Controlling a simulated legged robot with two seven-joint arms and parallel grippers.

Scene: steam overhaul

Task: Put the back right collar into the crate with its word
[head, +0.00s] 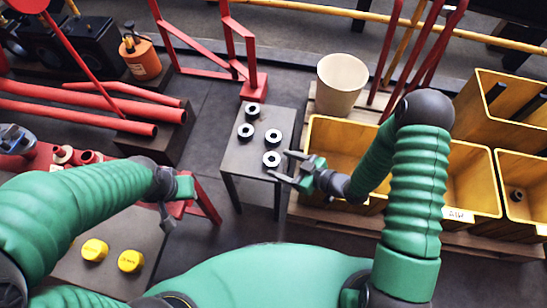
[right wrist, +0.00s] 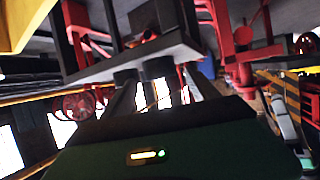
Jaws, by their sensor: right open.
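Several black collars with pale centres stand on a small grey table (head: 233,160). One collar (head: 253,110) is at the back, one (head: 246,132) at the left, one (head: 273,137) at the right and one (head: 271,159) at the front. My right gripper (head: 279,164) is open, its fingertips beside the front collar; I cannot tell if they touch it. My left gripper (head: 169,208) hangs left of the table; its jaws are unclear. Yellow crates stand at the right: one (head: 319,128) partly behind my right arm, one (head: 484,172) with a barely legible label, and one (head: 535,172) holding a small ring-shaped part.
A pale bin (head: 342,80) stands behind the crates, near red posts. Another yellow crate (head: 468,105) with dark bars is at the back right. Two yellow knobs (head: 130,260) lie on a grey surface at the lower left. Red pipes (head: 90,110) lie at the left.

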